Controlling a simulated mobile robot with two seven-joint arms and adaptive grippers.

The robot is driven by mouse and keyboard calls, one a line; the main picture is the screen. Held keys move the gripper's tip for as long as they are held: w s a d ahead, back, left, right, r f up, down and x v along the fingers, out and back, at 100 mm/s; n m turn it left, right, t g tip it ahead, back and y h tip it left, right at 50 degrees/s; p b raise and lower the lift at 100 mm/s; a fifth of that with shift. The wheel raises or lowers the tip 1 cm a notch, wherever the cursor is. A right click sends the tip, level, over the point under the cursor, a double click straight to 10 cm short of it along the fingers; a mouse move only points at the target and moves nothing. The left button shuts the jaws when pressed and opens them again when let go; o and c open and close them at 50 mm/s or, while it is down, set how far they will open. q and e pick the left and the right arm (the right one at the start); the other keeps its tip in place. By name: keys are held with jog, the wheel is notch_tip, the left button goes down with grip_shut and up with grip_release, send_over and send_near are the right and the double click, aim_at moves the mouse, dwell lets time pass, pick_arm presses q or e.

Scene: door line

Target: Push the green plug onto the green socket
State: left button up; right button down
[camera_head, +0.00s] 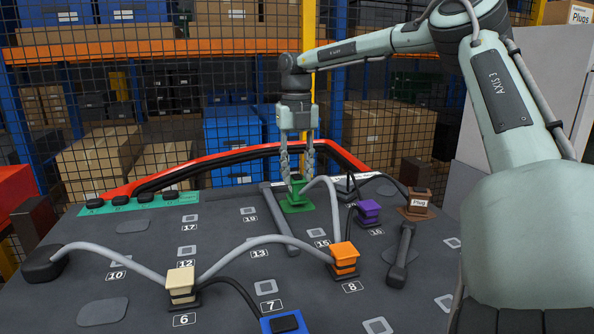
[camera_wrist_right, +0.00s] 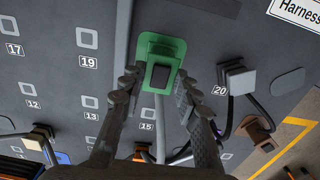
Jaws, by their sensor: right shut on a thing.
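The green plug (camera_head: 298,189) is in my right gripper (camera_head: 297,172), which comes down from above with its fingers on either side of the plug. The green socket (camera_head: 294,206) is a flat green base directly under the plug. In the right wrist view, the dark top of the plug (camera_wrist_right: 160,75) lies between the fingertips of my right gripper (camera_wrist_right: 157,85), over the green socket (camera_wrist_right: 160,43). The plug looks lined up with the socket, but I cannot tell whether it is fully seated. A grey cable runs from the plug. My left gripper is not in view.
An orange plug (camera_head: 344,256), a purple plug (camera_head: 369,211), a brown plug (camera_head: 419,198) and a cream plug (camera_head: 181,284) stand on the dark board (camera_head: 230,280). Arching cables cross between them. A dark bar (camera_head: 401,256) lies at the right. A mesh fence stands behind.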

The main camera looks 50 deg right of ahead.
jog(key=shift+f, duration=0.2)
jog(key=shift+f+b, duration=0.35)
jog(key=shift+f, duration=0.15)
jog(key=c, duration=1)
grip_release()
jog(key=shift+c, duration=0.2)
notch_tip(320, 180, up, 12)
